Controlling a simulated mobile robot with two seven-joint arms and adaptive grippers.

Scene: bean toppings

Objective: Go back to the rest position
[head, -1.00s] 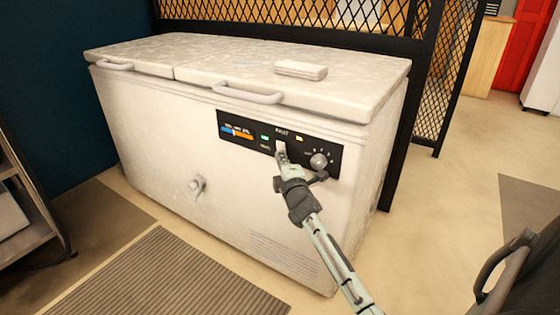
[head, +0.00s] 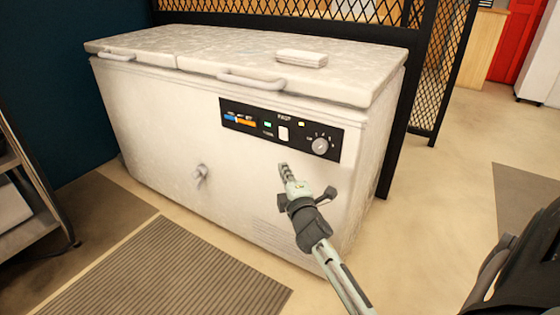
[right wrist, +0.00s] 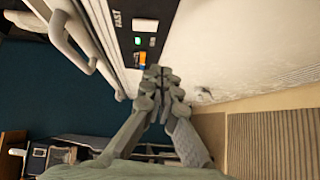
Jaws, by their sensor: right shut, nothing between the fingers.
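My right gripper (head: 284,168) is shut and empty in the head view, in front of the white chest freezer (head: 150,135) and a little below its control panel (head: 240,119). In the right wrist view the closed fingertips (right wrist: 157,74) point toward the freezer front near the panel (right wrist: 146,28). The panel has a white rocker switch (head: 283,133), a round knob (head: 320,145) and small colored indicators. My left gripper is not in view.
A metal shelf (head: 50,205) stands at the left edge and a ribbed mat (head: 170,280) lies on the floor. A black mesh partition (head: 455,65) is behind the freezer. A dark object (head: 520,265) is at the lower right. Open floor lies to the right.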

